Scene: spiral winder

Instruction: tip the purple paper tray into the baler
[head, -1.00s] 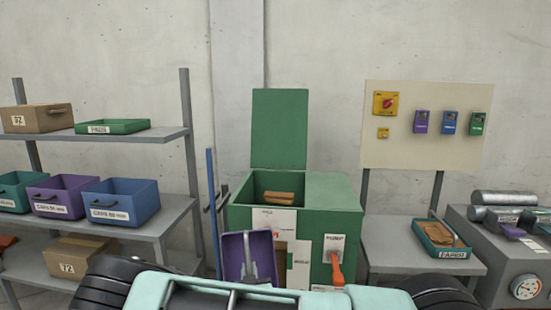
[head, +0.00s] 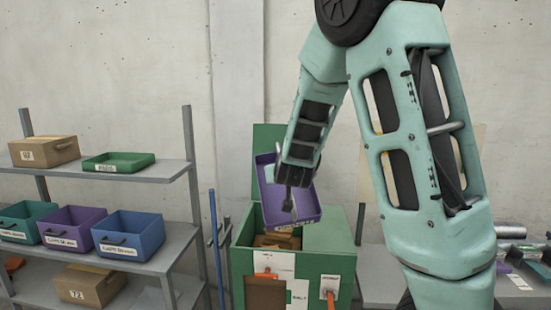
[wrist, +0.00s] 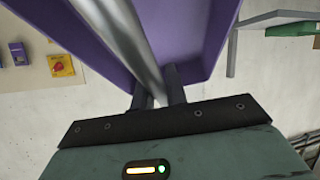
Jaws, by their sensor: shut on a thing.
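The purple paper tray (head: 308,203) hangs steeply tilted above the green baler (head: 338,240), its inside facing the head camera. No paper shows in the part of it I can see. My gripper (head: 289,203) is shut on the tray's grey metal handle bar. In the wrist view the fingers (wrist: 156,95) close around that bar, with purple tray walls (wrist: 205,35) on both sides. The baler's lid stands up behind the tray. Brown pieces (head: 274,241) lie in the baler's open top, below the tray's lower edge.
A shelf (head: 100,180) at left holds a green tray (head: 118,162), several bins and cardboard boxes. A blue pole (head: 213,245) stands between shelf and baler. An orange lever (head: 330,296) is on the baler's front. My arm hides much of the right side.

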